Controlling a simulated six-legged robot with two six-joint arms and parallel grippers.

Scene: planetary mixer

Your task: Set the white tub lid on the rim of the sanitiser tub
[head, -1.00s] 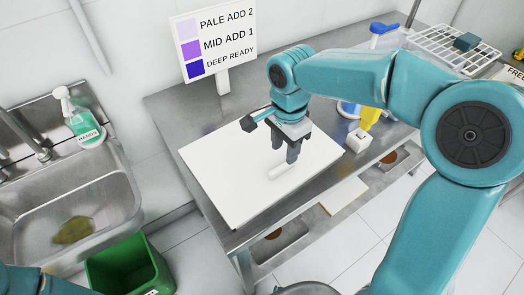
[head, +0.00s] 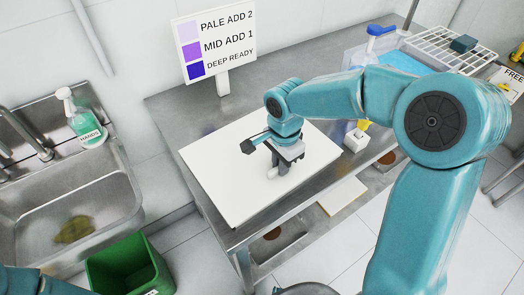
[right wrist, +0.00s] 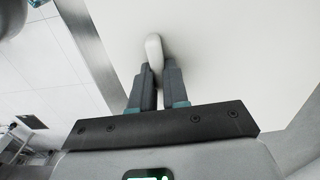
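The white tub lid (head: 225,180) is a large flat white sheet lying flat on the steel table, with a white bar handle on top. The handle also shows in the right wrist view (right wrist: 153,48). My right gripper (head: 276,172) is down at the handle. In the right wrist view its fingers (right wrist: 158,85) sit on both sides of the handle with no clear gap, and they look shut on it. The sanitiser tub (head: 358,55), a clear tub with blue liquid, stands at the back right, partly hidden by my right arm. My left gripper is out of view.
A sign (head: 213,43) stands behind the lid. A small white block-like container (head: 356,138) stands right of the lid. A wire rack (head: 448,47) is beyond the tub. A sink (head: 75,210) and green bin (head: 130,268) are at the left.

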